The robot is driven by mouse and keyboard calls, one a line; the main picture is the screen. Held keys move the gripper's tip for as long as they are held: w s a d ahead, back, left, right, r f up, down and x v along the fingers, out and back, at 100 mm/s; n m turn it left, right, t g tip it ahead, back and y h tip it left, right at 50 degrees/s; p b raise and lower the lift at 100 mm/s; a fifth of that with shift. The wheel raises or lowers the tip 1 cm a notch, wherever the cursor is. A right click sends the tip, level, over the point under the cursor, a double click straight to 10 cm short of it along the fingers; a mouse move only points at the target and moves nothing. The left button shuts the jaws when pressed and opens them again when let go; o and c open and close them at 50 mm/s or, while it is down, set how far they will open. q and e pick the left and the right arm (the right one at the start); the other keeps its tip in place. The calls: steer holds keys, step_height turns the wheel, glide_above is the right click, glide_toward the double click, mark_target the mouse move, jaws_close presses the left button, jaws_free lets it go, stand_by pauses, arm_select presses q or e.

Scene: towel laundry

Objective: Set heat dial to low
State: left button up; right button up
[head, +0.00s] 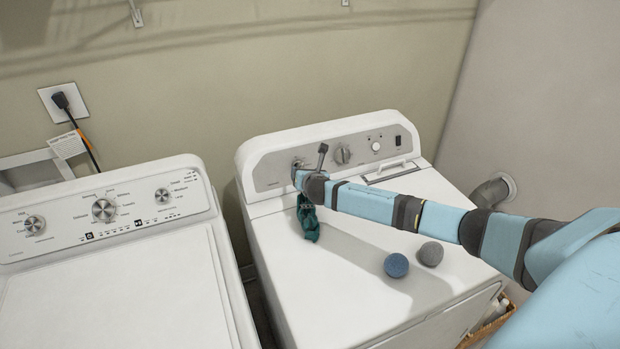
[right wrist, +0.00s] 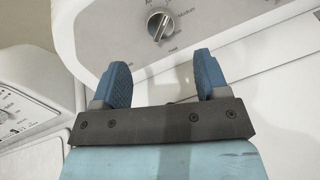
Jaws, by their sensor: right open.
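The heat dial (right wrist: 160,25) is a round silver knob on the dryer's grey panel in the right wrist view. A dark ridge crosses it at a tilt, with small lettering around it; I cannot tell its exact setting. In the head view the dial (head: 298,162) is at the panel's left end, partly hidden by my right gripper (head: 299,172). My right gripper (right wrist: 160,68) is open and empty. Its two blue fingers are spread just short of the dial, which shows beyond and between the tips, apart from them. My left gripper is in neither view.
The white dryer (head: 275,255) carries a dark green cloth (head: 308,220), a blue ball (head: 396,265) and a grey ball (head: 430,254) on top. Another knob (head: 342,155) and a white button (head: 376,146) are on its panel. A washer (head: 110,290) stands to the left.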

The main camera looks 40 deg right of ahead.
steer(key=shift+v, duration=2.65)
